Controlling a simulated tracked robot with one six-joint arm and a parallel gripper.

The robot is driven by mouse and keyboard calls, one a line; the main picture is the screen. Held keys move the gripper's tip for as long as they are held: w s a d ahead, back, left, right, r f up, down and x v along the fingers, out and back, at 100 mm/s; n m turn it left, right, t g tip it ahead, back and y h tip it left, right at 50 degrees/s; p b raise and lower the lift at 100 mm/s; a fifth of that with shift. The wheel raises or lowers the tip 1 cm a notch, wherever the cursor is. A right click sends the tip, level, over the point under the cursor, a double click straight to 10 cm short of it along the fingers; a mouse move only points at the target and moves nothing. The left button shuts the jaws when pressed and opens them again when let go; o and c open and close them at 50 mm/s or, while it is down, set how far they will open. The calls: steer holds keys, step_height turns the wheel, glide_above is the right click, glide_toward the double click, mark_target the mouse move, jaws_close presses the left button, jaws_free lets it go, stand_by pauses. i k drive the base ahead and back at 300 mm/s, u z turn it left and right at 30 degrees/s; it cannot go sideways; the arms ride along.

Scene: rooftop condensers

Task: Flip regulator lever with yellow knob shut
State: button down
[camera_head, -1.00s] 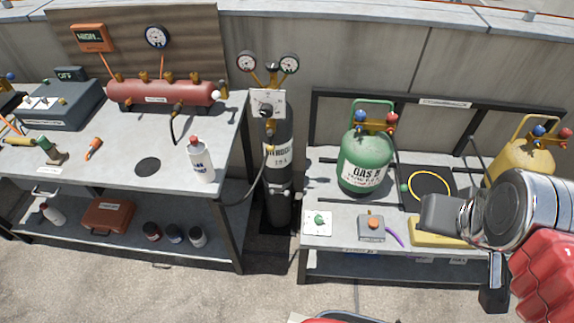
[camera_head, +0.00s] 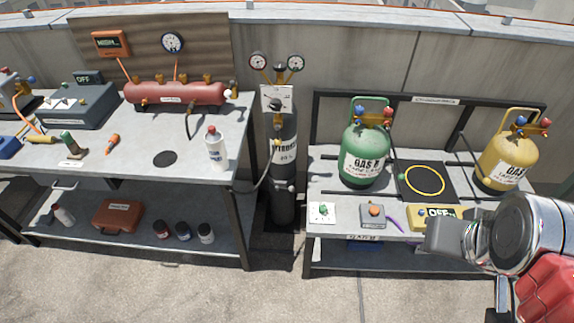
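A dark nitrogen cylinder (camera_head: 283,190) stands upright between the two benches. Its regulator has two round gauges (camera_head: 277,62) on top and a pale plate (camera_head: 277,98) below them. A dark knob or handle (camera_head: 274,105) shows at the plate. A small yellowish fitting (camera_head: 275,144) sits lower, where the hose meets the cylinder. I cannot tell which part is the lever with the yellow knob, or its position. My gripper (camera_head: 447,238) is at the lower right, in front of the right bench, well away from the regulator. Its fingertips are not clear.
The left bench (camera_head: 118,170) carries a red manifold (camera_head: 175,93) and a white bottle (camera_head: 216,150). The right bench (camera_head: 330,185) holds a green tank (camera_head: 366,140), a yellow tank (camera_head: 497,165) and small boxes. A hose (camera_head: 258,183) hangs beside the cylinder. The floor in front is clear.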

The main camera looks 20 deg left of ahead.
mark_target(278, 142)
steer(key=z, duration=0.1)
steer(key=k, duration=0.15)
steer(key=u, duration=1)
steer(key=i, duration=1)
steer(key=z, duration=0.05)
steer(key=k, duration=0.5)
steer(key=u, duration=1.25)
